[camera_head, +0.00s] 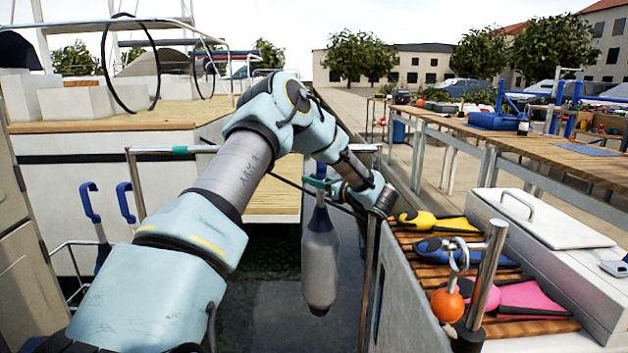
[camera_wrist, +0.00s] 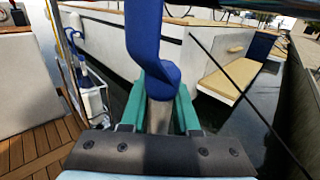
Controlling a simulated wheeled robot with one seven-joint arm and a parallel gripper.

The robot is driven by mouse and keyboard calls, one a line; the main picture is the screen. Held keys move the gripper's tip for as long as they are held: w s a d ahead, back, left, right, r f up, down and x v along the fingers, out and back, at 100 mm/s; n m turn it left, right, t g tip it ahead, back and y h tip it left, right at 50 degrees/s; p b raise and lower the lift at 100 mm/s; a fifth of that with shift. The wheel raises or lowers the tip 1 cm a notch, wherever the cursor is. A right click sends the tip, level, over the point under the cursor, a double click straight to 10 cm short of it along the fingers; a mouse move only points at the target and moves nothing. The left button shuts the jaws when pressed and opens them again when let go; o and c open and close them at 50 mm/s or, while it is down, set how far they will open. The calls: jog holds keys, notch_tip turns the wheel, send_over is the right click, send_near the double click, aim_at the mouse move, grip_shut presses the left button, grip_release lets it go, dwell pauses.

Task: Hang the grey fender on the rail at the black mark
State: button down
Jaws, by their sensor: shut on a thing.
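The grey fender (camera_head: 320,262) hangs upright below my gripper (camera_head: 318,184) in the head view, over the dark gap beside the quay. In the wrist view, the green fingers of my gripper (camera_wrist: 158,100) are shut on the fender's grey neck (camera_wrist: 158,116). Its blue hook (camera_wrist: 147,45) rises above the fingers. The metal rail (camera_head: 150,150) runs across behind my arm, with a green band (camera_head: 181,150) on its left part. My arm hides the rail's middle. I cannot make out the black mark. The fender looks apart from the rail's visible parts.
Blue hooks (camera_head: 89,203) stand at the left. A slatted bench (camera_head: 402,238) at the right holds coloured items, a metal post (camera_head: 487,270) and a white box (camera_head: 540,240). A moored boat (camera_head: 100,126) lies behind. A dark line (camera_wrist: 240,92) crosses the wrist view.

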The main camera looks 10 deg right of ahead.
jog(key=f+b, duration=0.1)
jog(key=w+f+b, duration=0.2)
jog(key=shift+w+d+f+b, duration=0.15)
jog(key=shift+d+f+b, duration=0.1)
jog(key=shift+f+b, duration=0.15)
dwell(0.4)
dwell(0.3)
